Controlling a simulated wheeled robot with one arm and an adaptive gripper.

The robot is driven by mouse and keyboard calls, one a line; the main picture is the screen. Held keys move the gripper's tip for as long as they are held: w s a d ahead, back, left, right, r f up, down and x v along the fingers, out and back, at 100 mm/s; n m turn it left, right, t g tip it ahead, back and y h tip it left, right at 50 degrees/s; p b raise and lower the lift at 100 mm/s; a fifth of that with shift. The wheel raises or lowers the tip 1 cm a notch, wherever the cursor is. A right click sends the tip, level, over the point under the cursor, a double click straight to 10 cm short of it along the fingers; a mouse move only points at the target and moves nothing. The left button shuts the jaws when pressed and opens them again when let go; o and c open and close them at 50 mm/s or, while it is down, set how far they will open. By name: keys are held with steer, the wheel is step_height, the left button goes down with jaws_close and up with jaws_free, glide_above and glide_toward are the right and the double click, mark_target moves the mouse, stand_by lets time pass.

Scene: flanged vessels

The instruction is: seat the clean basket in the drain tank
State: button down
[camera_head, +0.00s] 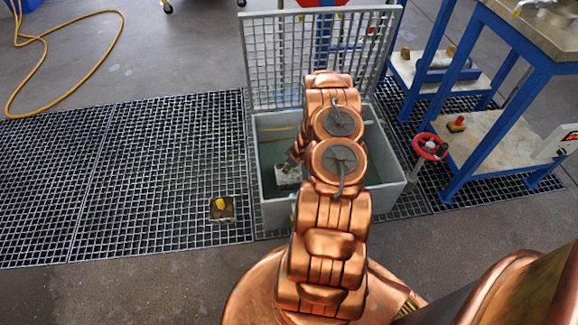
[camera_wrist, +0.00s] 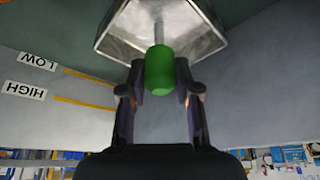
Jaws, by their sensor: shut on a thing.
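The clean basket (camera_wrist: 112,32) is a shiny metal box with a rod and a green handle (camera_wrist: 160,70), seen in the wrist view. My gripper (camera_wrist: 160,76) is shut on the green handle. In the head view the basket (camera_head: 288,175) is inside the grey drain tank (camera_head: 280,214), toward its left side, and my gripper (camera_head: 293,158) is above it, partly hidden by my arm. The tank's inner wall (camera_wrist: 60,115) carries LOW and HIGH labels with yellow lines, upside down in the wrist view. The basket's underside and any seat are hidden.
The tank's grating lid (camera_head: 275,60) stands open behind it. A basket with a yellow handle (camera_head: 221,207) sits in the floor grating at left. A red handwheel (camera_head: 430,147) and a blue-framed bench (camera_head: 480,120) stand at right. A yellow hose (camera_head: 75,72) lies at far left.

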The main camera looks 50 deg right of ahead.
steer(key=shift+f, duration=0.7)
steer(key=c, duration=0.7)
jaws_free()
steer(key=shift+f, duration=0.1)
steer(key=shift+c, duration=0.2)
steer(key=v, duration=1.2)
